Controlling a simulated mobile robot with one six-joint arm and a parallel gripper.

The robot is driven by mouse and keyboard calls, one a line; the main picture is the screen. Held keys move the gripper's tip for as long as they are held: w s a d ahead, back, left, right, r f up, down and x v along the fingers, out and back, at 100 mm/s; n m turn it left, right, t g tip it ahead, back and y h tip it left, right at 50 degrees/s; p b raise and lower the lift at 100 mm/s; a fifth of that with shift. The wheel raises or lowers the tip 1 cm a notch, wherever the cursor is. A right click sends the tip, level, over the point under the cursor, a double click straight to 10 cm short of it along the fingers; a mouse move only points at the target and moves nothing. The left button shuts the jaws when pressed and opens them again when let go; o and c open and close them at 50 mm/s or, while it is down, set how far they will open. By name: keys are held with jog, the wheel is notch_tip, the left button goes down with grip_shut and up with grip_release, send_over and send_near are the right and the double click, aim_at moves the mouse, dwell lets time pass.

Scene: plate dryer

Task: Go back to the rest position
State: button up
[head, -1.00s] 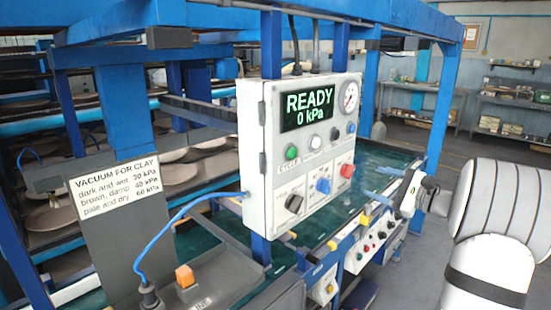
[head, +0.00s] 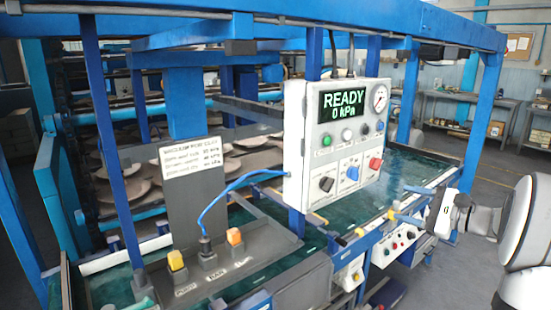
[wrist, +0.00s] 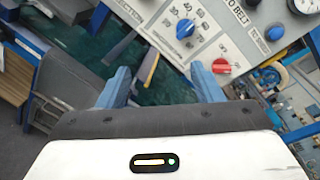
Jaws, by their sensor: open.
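My gripper (head: 409,205) is at the right of the head view, beside the white control box (head: 295,150) and above the green table edge. In the wrist view, its two blue fingers (wrist: 163,82) stand apart with nothing between them. The box carries a display (head: 343,104) reading READY, 0 kPa. The blue knob (wrist: 185,28) and red knob (wrist: 221,66) lie beyond the fingers in the wrist view, and the fingers appear clear of them.
Blue posts (head: 481,125) and overhead beams frame the machine. Racks of plates (head: 125,187) stand behind. Floor at the right is open.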

jog(key=s+a+f+n+g+h, duration=0.1)
jog(key=s+a+f+n+g, duration=0.2)
jog(key=s+a, duration=0.4)
jog(key=s+a+f+n+g+h, duration=0.2)
jog(key=s+a+n+g, duration=0.25)
jog(key=a, duration=0.45)
jog(key=s+a+f+n+g+h, duration=0.1)
jog(key=s+f+n+h, duration=0.2)
jog(key=s, duration=0.5)
jog(key=s+a+f+n+g+h, duration=0.1)
jog(key=s+f+n+h, duration=0.2)
jog(key=s+n+h, duration=0.2)
jog(key=shift+s+a+f+n+h, duration=0.15)
jog(key=shift+s+a+n+h, duration=0.15)
jog(key=shift+s+n, duration=1.5)
jog(key=shift+s+m, duration=0.55)
